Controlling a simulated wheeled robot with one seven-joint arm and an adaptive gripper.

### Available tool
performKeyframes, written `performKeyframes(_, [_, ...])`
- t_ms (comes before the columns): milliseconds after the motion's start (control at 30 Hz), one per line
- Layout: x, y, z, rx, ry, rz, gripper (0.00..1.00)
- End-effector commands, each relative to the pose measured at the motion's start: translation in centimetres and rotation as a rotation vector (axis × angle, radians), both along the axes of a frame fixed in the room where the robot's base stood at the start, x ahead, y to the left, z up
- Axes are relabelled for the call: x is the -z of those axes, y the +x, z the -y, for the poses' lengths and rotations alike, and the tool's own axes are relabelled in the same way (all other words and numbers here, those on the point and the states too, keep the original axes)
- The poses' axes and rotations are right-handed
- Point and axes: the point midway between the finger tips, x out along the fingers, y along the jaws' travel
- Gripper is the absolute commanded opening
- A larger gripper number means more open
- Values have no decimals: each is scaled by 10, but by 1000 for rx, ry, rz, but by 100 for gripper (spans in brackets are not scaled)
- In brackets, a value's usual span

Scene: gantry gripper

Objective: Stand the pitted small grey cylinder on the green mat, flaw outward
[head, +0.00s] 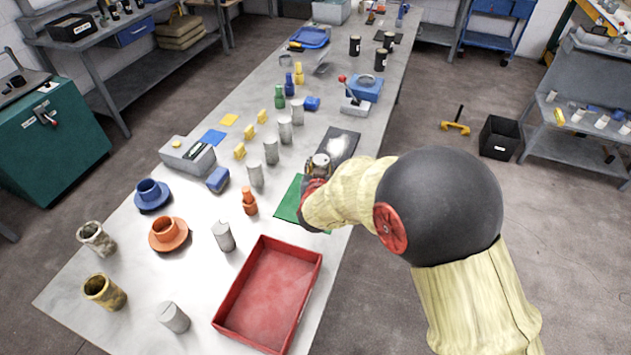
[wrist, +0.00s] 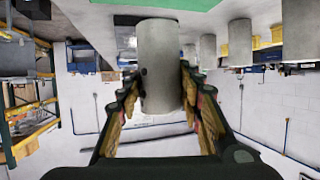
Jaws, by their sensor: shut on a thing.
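The wrist view is upside down and shows the cylinder (wrist: 158,60) between the fingers (wrist: 160,95). Dark pits mark its left side in that view. The cylinder looks upright. A strip of the green mat (wrist: 170,4) shows beyond its table-side end. I cannot tell whether that end touches the mat. My gripper and arm hide part of the mat in the head view.
Several other grey cylinders stand in a row (head: 271,151) left of the mat. An orange figure-like piece (head: 249,202) is also left. A red tray (head: 230,308) lies in front. A dark plate with white patches (head: 341,143) lies behind my gripper.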

Motion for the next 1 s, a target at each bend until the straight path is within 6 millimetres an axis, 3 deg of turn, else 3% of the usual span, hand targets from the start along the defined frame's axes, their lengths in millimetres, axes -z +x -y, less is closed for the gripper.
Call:
performKeyframes(267, [14, -3, -13, -1, 1, 2, 0])
performKeyframes(500, [47, -4, -16, 0, 0, 1, 0])
performKeyframes(900, [51, -4, -16, 1, 2, 3, 0])
performKeyframes(933, [53, -4, -16, 0, 1, 0, 37])
performKeyframes(1000, [52, -4, -16, 0, 1, 0, 41])
